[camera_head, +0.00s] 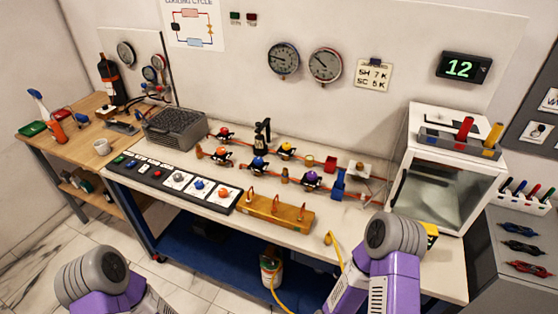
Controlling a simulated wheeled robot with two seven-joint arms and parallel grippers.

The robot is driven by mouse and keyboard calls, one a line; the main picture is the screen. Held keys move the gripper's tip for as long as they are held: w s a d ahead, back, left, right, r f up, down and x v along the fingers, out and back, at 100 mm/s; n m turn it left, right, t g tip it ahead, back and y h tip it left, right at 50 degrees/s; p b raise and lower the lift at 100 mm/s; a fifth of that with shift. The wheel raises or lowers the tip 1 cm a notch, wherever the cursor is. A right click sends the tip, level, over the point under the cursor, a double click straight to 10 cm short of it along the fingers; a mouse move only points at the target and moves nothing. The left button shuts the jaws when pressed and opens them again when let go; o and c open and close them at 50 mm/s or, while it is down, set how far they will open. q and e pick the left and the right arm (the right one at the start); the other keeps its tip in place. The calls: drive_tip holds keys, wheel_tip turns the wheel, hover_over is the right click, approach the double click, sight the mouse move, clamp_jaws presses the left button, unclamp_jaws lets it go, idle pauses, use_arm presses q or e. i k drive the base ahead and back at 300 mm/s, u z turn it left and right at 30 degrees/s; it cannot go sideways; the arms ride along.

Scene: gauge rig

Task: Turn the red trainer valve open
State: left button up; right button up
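The rig on the white bench carries several small valves with coloured knobs along copper pipes. The red valve (225,133) is at the back left of this group, just right of the grey finned unit; its handle position is too small to tell. Near it are an orange valve (219,153), a blue valve (257,163), a yellow valve (286,149) and a purple valve (311,179). Only purple and grey links of my two arms show at the bottom edge, well apart from the valves. Neither gripper shows.
A black switch panel (152,172) and a brass block (274,212) lie along the bench front. The grey finned unit (175,130) stands left of the valves. A black bottle-shaped item (262,136) rises behind them. A glass-fronted white box (443,175) stands at right.

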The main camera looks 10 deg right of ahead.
sight(224, 130)
drive_tip(key=u, duration=2.25)
drive_tip(key=i, duration=1.7)
drive_tip(key=z, duration=3.4)
